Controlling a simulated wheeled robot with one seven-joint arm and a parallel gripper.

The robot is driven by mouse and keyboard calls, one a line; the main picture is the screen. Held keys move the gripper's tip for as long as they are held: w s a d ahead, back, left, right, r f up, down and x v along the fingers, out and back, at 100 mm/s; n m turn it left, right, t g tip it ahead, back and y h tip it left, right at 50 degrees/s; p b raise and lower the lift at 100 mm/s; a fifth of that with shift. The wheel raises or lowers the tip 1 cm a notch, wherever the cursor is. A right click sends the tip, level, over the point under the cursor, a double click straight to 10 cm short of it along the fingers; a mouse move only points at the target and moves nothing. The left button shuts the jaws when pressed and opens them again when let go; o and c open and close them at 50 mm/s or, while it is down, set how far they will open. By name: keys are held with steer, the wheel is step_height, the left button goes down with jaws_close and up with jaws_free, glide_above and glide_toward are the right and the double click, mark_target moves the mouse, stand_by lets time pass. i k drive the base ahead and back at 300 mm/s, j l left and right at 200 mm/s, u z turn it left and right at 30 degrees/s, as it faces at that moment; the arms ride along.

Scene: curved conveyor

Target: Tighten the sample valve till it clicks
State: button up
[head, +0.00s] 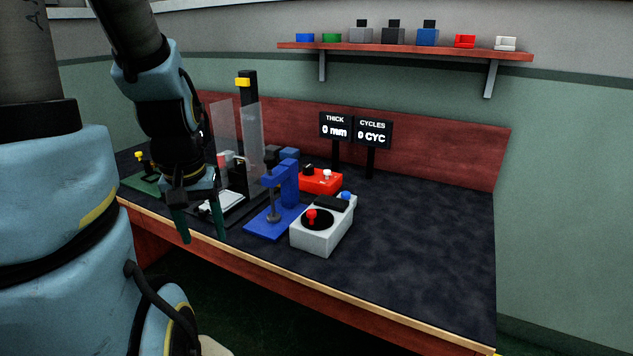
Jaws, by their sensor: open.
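I cannot tell for sure which fitting is the sample valve. A white box (322,238) at the front of the bench carries a black disc with a red knob (311,216), and a blue knob (346,196) at its back corner. A red box (322,181) behind it has a black and a white knob on top. A green base (144,180) at the far left bears a small yellow-topped part (139,157). My gripper (201,221) points down, open and empty, at the bench's front edge, left of the blue press and apart from the white box. My arm hides part of the left side.
A blue press-like stand (284,190) stands left of the white box. A dark column (249,120) with a yellow block and clear panels rises behind my gripper. Two displays (355,131) read 0 mm and 0 CYC. The bench's right side (430,240) is clear. A shelf (400,49) holds coloured blocks.

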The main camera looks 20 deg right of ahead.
mark_target(307, 169)
steer(key=i+l+u, duration=0.2)
steer(key=l, duration=0.15)
steer(key=i+l+u, duration=0.25)
steer(key=l+u, duration=0.2)
steer(key=l, duration=0.25)
